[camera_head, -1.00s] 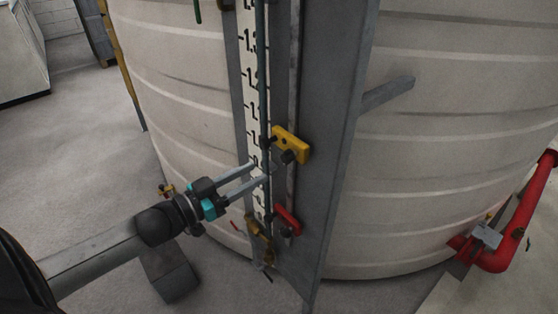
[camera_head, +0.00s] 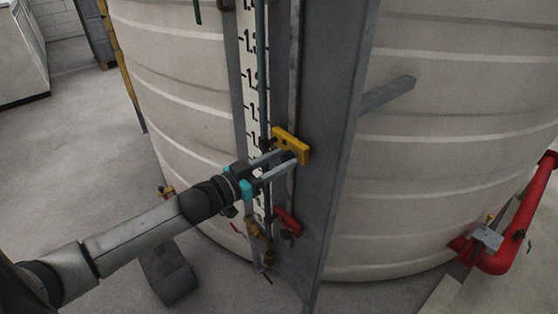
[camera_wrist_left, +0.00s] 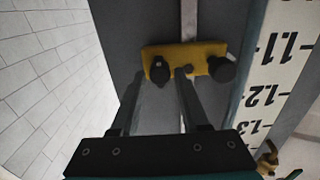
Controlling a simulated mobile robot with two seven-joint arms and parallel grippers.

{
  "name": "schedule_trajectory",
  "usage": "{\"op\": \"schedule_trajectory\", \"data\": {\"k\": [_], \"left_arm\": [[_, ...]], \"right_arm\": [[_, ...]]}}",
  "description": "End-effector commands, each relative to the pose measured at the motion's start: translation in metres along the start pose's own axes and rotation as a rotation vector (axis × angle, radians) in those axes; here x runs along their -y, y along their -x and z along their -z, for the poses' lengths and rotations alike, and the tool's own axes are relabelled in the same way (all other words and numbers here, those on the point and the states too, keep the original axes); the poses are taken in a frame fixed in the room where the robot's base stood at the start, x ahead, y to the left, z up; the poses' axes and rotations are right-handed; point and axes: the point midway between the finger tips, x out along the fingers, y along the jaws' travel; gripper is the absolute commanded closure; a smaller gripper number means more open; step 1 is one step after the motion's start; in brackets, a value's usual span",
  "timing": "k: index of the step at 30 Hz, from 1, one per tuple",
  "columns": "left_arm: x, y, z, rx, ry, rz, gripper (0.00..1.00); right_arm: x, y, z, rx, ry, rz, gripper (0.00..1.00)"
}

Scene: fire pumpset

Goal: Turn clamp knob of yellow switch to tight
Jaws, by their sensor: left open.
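The yellow switch (camera_head: 303,147) is mounted on the grey post beside the level gauge. In the left wrist view the yellow switch (camera_wrist_left: 205,50) shows two black knobs, the left knob (camera_wrist_left: 159,69) and the right knob (camera_wrist_left: 222,69). My left gripper (camera_head: 287,158) is open at the switch, its fingers reaching toward it. In the left wrist view the fingertips of my left gripper (camera_wrist_left: 160,78) lie on either side of the left knob; contact is not clear. The fingers partly cover the knob in the head view. My right gripper is not in view.
A red switch (camera_head: 287,219) sits below on the same post. The white level scale (camera_head: 250,75) and a thin vertical tube stand left of the post. The large pale tank (camera_head: 440,130) is behind. A red pipe (camera_head: 520,225) is at the right.

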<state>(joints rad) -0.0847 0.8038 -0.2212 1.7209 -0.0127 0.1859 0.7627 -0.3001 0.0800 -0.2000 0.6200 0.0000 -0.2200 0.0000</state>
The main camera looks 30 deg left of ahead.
Motion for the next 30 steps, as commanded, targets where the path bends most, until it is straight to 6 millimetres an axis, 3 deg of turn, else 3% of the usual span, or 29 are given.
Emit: {"op": "schedule_trajectory", "data": {"k": [5,17,30], "left_arm": [[-0.0001,0.0001,-0.0003,0.000,0.000,0.000,0.55],[-0.0002,0.0003,-0.0003,0.000,0.000,0.000,1.00],[-0.0004,0.0004,-0.0004,0.001,-0.001,-0.001,1.00]], "right_arm": [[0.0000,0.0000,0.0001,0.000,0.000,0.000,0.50],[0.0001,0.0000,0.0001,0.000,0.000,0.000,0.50],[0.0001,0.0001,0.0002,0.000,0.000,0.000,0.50]]}}
